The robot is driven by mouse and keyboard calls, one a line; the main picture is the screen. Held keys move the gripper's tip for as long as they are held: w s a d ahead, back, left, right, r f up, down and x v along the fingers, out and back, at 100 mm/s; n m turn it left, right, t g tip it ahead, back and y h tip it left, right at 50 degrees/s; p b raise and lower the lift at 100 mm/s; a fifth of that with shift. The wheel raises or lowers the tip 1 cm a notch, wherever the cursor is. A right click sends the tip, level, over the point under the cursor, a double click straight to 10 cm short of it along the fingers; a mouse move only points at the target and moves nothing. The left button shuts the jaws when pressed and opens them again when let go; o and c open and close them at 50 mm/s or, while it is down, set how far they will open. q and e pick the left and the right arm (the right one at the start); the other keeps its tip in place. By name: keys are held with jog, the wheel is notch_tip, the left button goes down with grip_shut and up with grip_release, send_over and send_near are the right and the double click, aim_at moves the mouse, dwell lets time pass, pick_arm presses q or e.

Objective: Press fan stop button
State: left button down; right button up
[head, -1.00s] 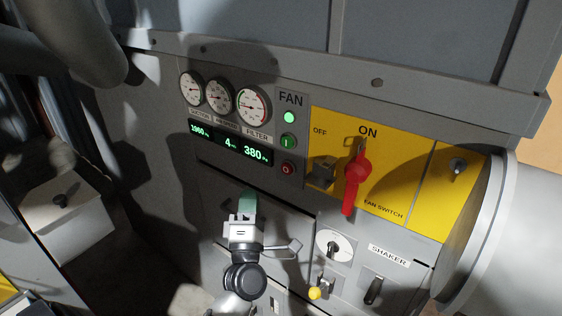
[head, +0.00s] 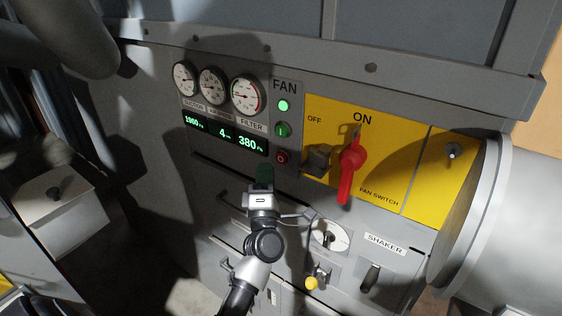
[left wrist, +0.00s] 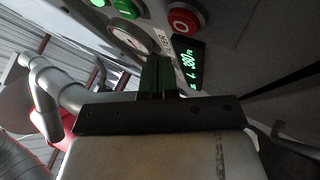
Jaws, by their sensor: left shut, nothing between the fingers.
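The red fan stop button (head: 282,157), marked with a circle, is on the grey panel under the green start button (head: 282,130) and a lit green lamp (head: 283,106). In the left wrist view the stop button (left wrist: 183,23) shows at the top, apart from the fingers. My left gripper (head: 264,172) is shut and empty, with its green fingertips just below and left of the stop button in the head view. The fingers (left wrist: 157,72) also show in the left wrist view. My right gripper is not in view.
A red rotary handle (head: 350,170) on the yellow fan switch plate points down, right of the buttons. Gauges and a green display (head: 226,134) are at the left. A large cylinder (head: 500,225) stands at the right.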

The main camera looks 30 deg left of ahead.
pick_arm(q)
jog(key=shift+w, duration=0.85)
dwell(1.4)
jog(key=shift+w, duration=0.1)
jog(key=shift+w+b, duration=0.3)
jog(key=shift+w, duration=0.05)
jog(key=shift+w+d, duration=0.1)
jog(key=shift+w, duration=0.3)
dwell(0.7)
jog(key=shift+s, duration=0.85)
